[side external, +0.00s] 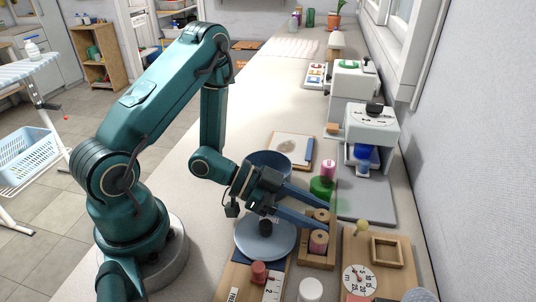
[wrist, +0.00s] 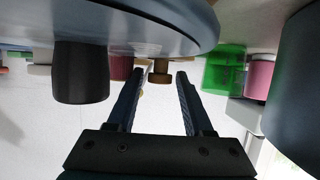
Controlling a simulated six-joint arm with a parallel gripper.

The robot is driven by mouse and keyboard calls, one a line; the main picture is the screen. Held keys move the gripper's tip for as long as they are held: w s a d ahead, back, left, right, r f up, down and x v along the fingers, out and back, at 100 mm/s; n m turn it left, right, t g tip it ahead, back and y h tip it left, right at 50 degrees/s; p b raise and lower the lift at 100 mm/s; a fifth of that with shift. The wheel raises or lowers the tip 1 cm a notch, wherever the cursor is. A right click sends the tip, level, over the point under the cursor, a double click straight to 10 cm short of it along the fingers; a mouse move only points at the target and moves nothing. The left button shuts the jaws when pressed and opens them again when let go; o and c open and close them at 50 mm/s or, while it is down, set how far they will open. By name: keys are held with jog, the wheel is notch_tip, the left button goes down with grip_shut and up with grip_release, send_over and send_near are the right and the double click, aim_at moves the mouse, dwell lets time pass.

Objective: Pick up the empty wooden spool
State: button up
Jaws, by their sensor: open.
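My gripper (side external: 325,216) is open and reaches in from the left, low over the worktop. Its two fingers point at the bare spool, which appears at or just beyond the fingertips. In the wrist view, which looks upside down, the wooden spool (wrist: 160,72) shows in the gap between the open fingers (wrist: 160,80). Whether a finger touches it cannot be told. The spool's lower part is hidden in the side view.
A blue-grey lid (side external: 262,242) with a black knob lies below my wrist; a dark blue bowl (side external: 268,160) is behind it. A green thing (side external: 321,187) and a pink spool (side external: 328,168) stand close behind the holder.

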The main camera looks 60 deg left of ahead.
grip_shut()
jog(key=shift+r, duration=0.2)
